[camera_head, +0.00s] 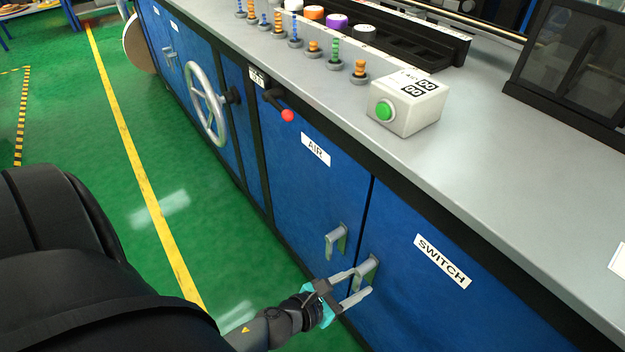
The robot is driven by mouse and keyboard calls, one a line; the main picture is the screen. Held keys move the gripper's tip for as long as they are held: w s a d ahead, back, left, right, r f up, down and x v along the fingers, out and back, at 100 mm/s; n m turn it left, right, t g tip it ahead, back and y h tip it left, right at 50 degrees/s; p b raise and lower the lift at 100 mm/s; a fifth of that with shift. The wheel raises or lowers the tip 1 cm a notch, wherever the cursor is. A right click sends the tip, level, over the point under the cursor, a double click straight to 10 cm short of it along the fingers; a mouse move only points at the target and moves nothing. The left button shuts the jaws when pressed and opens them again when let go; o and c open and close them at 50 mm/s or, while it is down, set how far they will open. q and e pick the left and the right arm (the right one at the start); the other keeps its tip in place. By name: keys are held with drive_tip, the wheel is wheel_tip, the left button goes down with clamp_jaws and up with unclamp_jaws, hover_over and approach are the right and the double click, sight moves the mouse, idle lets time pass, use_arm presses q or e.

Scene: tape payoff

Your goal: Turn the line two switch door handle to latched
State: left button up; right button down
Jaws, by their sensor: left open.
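The SWITCH door (470,300) is a blue panel at the lower right with a white SWITCH label. Its grey handle (369,268) sits near the door's left edge. My left gripper (361,282) is open at this handle, with one finger by its upper left side and the other just below it. I cannot tell whether the fingers touch the handle, and they hide part of it. My right gripper is not in view.
The blue AIR door (310,195) has a similar grey handle (336,240) close to the left of my gripper. A red-knobbed lever (287,115) and a grey handwheel (208,105) stick out further along. A green-button box (407,104) stands on the grey counter (480,150).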

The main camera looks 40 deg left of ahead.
sight(355, 283)
use_arm(q)
drive_tip(key=v, duration=0.5)
drive_tip(key=shift+p, duration=0.35)
drive_tip(key=p+v, duration=0.1)
drive_tip(key=v, duration=0.8)
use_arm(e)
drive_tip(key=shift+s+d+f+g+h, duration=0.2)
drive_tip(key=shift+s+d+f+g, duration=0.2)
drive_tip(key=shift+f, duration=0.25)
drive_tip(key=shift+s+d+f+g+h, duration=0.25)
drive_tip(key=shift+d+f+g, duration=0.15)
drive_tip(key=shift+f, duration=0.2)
use_arm(q)
drive_tip(key=shift+s+r, duration=0.1)
drive_tip(key=shift+s, duration=0.05)
